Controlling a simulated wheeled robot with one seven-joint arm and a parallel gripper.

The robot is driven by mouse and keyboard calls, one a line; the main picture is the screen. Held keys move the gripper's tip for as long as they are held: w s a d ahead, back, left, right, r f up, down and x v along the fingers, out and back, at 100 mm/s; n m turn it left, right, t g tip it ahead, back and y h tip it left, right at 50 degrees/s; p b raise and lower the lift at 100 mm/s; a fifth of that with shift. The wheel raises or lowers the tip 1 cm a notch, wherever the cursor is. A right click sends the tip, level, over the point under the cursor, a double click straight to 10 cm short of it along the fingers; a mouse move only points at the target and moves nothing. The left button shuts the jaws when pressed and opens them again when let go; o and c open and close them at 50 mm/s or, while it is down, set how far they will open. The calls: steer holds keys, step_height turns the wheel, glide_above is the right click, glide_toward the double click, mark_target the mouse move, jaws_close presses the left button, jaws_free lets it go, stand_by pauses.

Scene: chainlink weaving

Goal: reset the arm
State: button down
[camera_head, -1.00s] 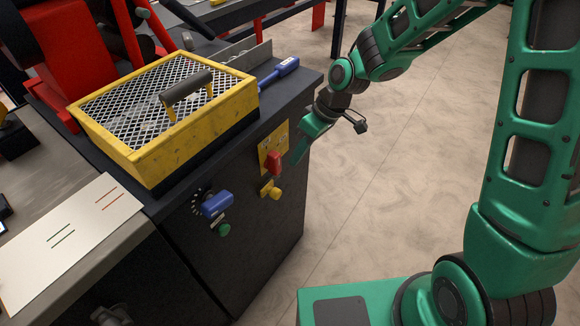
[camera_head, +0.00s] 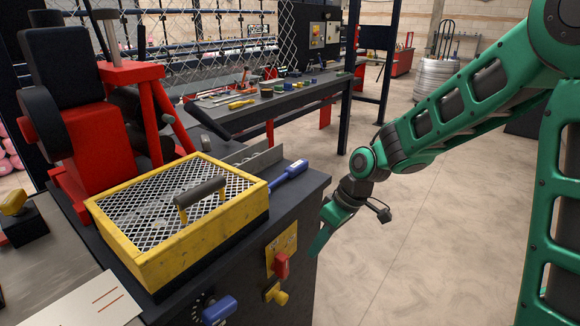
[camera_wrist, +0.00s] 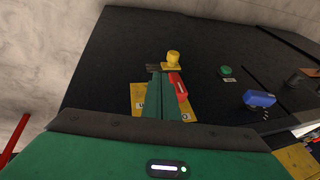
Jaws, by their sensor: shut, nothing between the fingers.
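My gripper (camera_head: 322,238) is shut and empty. In the head view it hangs from my green arm in front of the right end of the dark bench cabinet, pointing down and left. In the wrist view my gripper (camera_wrist: 160,92) points toward the cabinet's dark front face. The red switch (camera_head: 282,266) and the yellow knob (camera_head: 276,292) on a yellow plate are just below and left of the fingers. In the wrist view the red switch (camera_wrist: 178,86) lies beside the fingers and the yellow knob (camera_wrist: 173,58) beyond their tips. I cannot tell whether the fingers touch anything.
A yellow mesh-topped guard box (camera_head: 126,243) with a handle sits on the cabinet, beside a blue-handled tool (camera_head: 290,171). A blue knob (camera_head: 219,310) is on the front face. A red machine (camera_head: 98,150) stands behind left. The floor (camera_head: 400,250) to the right is open.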

steer(key=s+d+r+m+h, duration=0.2)
steer(key=s+d+r+m, duration=0.1)
steer(key=d, duration=0.7)
steer(key=s+d+r+m+h, duration=0.1)
steer(key=s+d+r+m, duration=0.25)
steer(key=d, duration=0.55)
steer(key=s+d+r+m, duration=0.1)
steer(key=s+d+m, duration=0.3)
steer(key=s, duration=0.5)
steer(key=s+d+r+m+h, duration=0.1)
steer(key=s+d+m, duration=0.4)
steer(key=s+d, duration=0.3)
steer(key=shift+s+r, duration=0.3)
steer(key=shift+s, duration=0.65)
steer(key=shift+w+m, duration=0.15)
steer(key=shift+m, duration=0.1)
steer(key=shift+w+f+h, duration=0.25)
steer(key=shift+w+h, duration=0.05)
steer(key=shift+w, duration=0.2)
